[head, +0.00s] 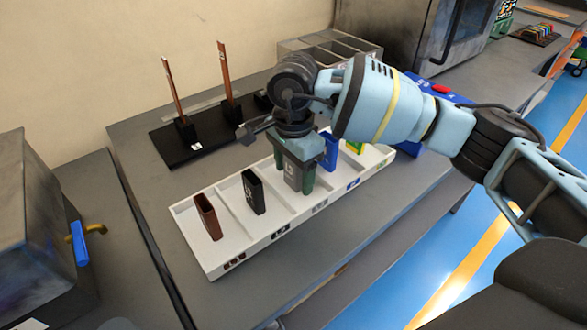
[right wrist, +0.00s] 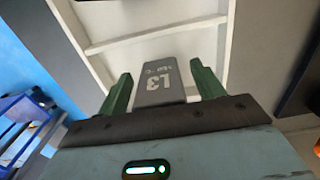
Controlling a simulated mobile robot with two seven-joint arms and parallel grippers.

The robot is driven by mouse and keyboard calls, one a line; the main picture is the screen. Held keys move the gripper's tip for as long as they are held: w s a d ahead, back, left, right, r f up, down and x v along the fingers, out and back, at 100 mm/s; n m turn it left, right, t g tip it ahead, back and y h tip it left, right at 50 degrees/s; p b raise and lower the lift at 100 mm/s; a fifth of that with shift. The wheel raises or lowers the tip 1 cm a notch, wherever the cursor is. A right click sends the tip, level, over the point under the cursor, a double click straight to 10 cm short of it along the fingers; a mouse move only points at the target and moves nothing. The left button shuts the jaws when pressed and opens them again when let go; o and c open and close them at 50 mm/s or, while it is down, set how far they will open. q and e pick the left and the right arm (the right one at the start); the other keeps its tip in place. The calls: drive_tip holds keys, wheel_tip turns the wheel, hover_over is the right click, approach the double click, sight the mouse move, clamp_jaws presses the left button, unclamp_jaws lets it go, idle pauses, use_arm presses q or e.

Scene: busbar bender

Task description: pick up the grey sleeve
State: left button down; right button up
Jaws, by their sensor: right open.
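The grey sleeve (head: 291,172), a flat upright piece with pale lettering, stands in a middle compartment of the white divided tray (head: 213,262). My right gripper (head: 295,182) points down over it, with its green fingers open on either side of the sleeve. In the right wrist view the grey sleeve (right wrist: 160,82), marked L3, stands between the two green fingertips of my right gripper (right wrist: 162,85). Gaps show between it and both fingers. The sleeve's lower end is hard to see. My left gripper is not in view.
A brown sleeve (head: 208,217) and a black sleeve (head: 254,191) stand in the compartments to the left. A blue sleeve (head: 330,151) and a green-yellow one (head: 355,146) stand close on the right. A black base (head: 196,145) with upright copper bars lies behind the tray.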

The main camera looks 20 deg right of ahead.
drive_tip(key=c, duration=1)
drive_tip(key=shift+c, duration=0.2)
drive_tip(key=shift+r, duration=0.15)
drive_tip(key=shift+r, duration=0.45)
wheel_tip(320, 180, up, 2)
drive_tip(key=shift+r, duration=0.1)
drive_tip(key=s+a+r, duration=0.1)
drive_tip(key=s+a, duration=0.1)
drive_tip(key=s, duration=0.5)
drive_tip(key=s+a+b, duration=0.1)
drive_tip(key=s+a, duration=0.2)
drive_tip(key=s, duration=0.5)
drive_tip(key=shift+r, duration=0.35)
drive_tip(key=shift+s, duration=0.1)
